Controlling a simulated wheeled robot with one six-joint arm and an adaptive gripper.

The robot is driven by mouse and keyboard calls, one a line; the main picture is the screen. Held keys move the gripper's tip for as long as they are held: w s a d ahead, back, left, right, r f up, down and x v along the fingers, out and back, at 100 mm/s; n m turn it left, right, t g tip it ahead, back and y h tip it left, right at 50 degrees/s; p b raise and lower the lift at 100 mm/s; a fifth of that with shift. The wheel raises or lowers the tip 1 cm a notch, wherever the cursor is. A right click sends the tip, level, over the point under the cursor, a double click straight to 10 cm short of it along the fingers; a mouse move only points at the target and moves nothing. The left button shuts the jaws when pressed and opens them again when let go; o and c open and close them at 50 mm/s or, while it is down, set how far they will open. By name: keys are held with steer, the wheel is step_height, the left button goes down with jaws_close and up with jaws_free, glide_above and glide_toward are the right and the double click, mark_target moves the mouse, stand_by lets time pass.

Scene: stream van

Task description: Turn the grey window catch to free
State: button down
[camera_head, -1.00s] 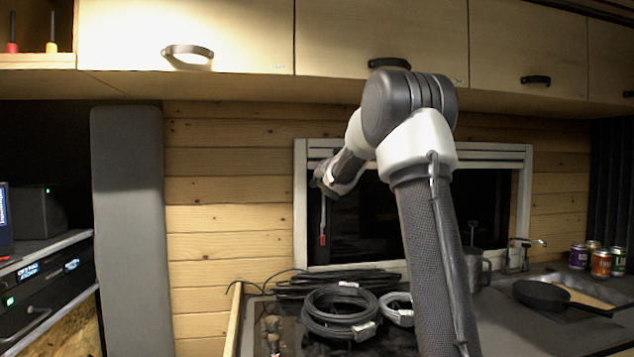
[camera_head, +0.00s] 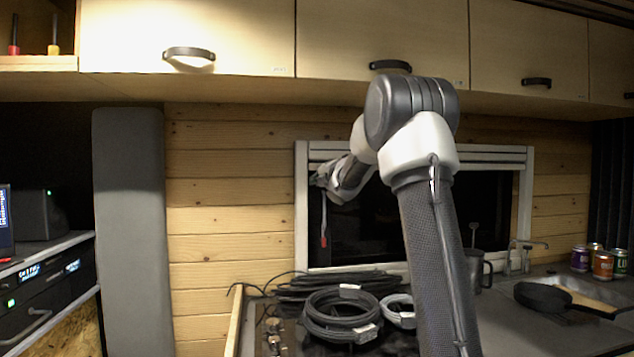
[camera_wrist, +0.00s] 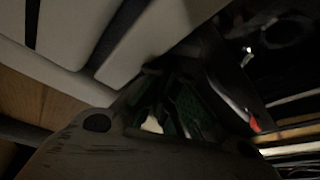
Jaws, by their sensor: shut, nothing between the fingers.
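The window (camera_head: 470,215) has a white frame and dark glass, behind my arm. My gripper (camera_head: 320,178) is at the upper left of the window, close to the left frame post. It is small and dark there. In the wrist view my gripper (camera_wrist: 170,115) shows as dark, shut fingers with nothing visible between them. A thin grey strip with a red tip (camera_head: 324,241) hangs just below my gripper. A red spot (camera_wrist: 254,124) shows right of the fingers in the wrist view.
Coiled black cables (camera_head: 341,314) lie on the counter below the window. A metal mug (camera_head: 476,268), a tap (camera_head: 527,246), a black pan (camera_head: 545,297) and several cans (camera_head: 603,264) stand to the right. Overhead cupboards (camera_head: 380,35) run above; a grey upright panel (camera_head: 128,230) stands left.

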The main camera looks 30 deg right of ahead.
steer(key=shift+r+m+t+y, duration=0.2)
steer(key=shift+r+m+t, duration=0.15)
steer(key=shift+m, duration=0.55)
steer(key=shift+r+m+t+y, duration=0.25)
steer(key=shift+m+t, duration=0.1)
steer(key=shift+m, duration=0.55)
steer(key=shift+d+r+m+t, duration=0.2)
steer(key=shift+m+t, duration=0.1)
steer(key=shift+m, duration=0.5)
steer(key=shift+s+a, duration=0.1)
stand_by(0.4)
